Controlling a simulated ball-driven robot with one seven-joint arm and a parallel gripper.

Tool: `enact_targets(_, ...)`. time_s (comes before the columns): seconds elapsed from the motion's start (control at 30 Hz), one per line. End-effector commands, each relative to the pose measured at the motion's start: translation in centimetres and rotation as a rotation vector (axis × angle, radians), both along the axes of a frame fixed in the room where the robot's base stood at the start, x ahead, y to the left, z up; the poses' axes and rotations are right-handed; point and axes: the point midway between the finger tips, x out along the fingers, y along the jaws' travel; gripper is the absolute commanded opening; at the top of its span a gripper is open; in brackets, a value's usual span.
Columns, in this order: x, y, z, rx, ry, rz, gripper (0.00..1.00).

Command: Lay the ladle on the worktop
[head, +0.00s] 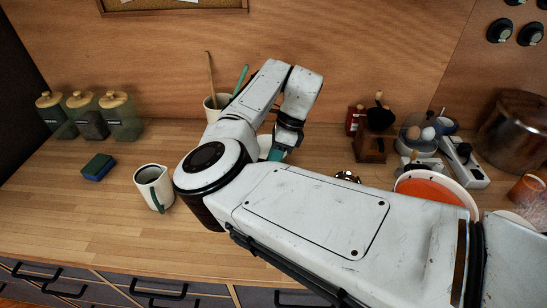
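My gripper (283,143) points down over the worktop (108,212), behind my bent arm. Its fingers are small and partly hidden, so I cannot tell whether it is open or shut. A teal patch shows at its tip; I cannot tell whether this is a finger or a held thing. I cannot clearly make out a ladle. A white crock (211,108) behind my arm holds a wooden-handled utensil (210,72) and a green-handled one (240,79); their lower ends are hidden. A small shiny metal thing (347,176) lies just beyond my forearm, partly covered.
A white jug (154,187) and a blue-green sponge (98,167) stand left of my arm, before several jars (120,115). An orange plate (430,190), a wooden grinder (373,143) and a large pot (515,135) crowd the right. The front left worktop is clear.

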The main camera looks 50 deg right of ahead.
Motion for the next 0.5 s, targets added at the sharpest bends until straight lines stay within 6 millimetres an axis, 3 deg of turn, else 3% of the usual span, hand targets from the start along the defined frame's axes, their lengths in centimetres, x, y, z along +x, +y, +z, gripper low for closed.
enact_targets(0.5,0.0,-0.01,-0.26,-0.001,0.001,0.0,0.0)
